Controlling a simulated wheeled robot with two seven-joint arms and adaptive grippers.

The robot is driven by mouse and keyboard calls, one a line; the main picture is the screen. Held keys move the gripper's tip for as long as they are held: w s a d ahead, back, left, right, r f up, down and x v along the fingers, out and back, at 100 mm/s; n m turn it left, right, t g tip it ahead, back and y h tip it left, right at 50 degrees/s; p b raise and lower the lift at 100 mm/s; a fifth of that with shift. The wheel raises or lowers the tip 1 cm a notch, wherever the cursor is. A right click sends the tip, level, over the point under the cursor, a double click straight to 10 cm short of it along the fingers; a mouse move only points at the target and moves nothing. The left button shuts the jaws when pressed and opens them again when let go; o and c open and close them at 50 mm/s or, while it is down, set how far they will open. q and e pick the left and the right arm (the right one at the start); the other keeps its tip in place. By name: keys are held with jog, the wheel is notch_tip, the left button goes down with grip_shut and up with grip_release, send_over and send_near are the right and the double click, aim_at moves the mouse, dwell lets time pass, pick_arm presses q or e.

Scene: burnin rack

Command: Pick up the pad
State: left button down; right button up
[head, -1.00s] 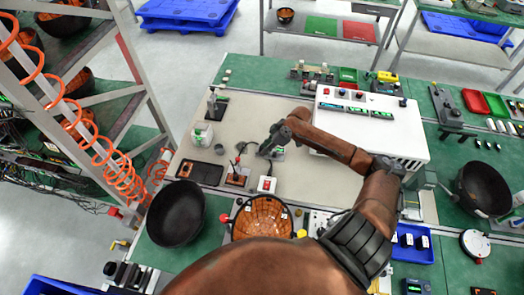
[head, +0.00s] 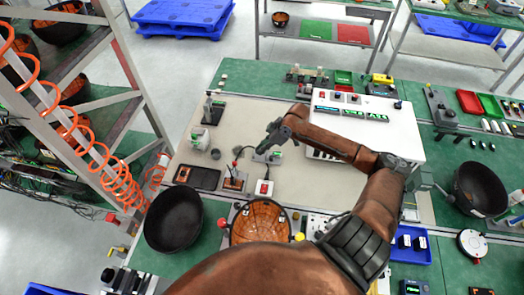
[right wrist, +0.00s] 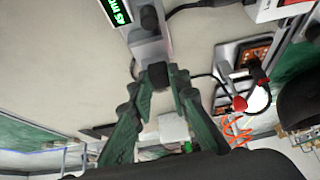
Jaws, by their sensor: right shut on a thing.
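My right gripper (head: 264,146) reaches over the beige mat from the right, above a small grey device with a green display (head: 267,156). In the right wrist view its two green fingers (right wrist: 158,88) close in on a small black piece (right wrist: 158,75) between their tips. This piece is most likely the pad; its full shape is hidden. The grey device (right wrist: 148,30) lies just beyond the fingertips in that view, and I cannot tell whether the piece touches it. My left gripper is not in view.
A red-topped joystick (head: 234,166), a white box with a red button (head: 264,187) and a black tray (head: 196,177) stand close by. A large white unit (head: 368,122) is at the right. Black bowls (head: 174,217) sit on the bench.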

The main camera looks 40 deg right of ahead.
jog(key=s+a+r+p, duration=0.1)
jog(key=s+a+r, duration=0.7)
jog(key=s, duration=0.2)
jog(key=shift+a+r, duration=0.2)
jog(key=shift+r, duration=0.05)
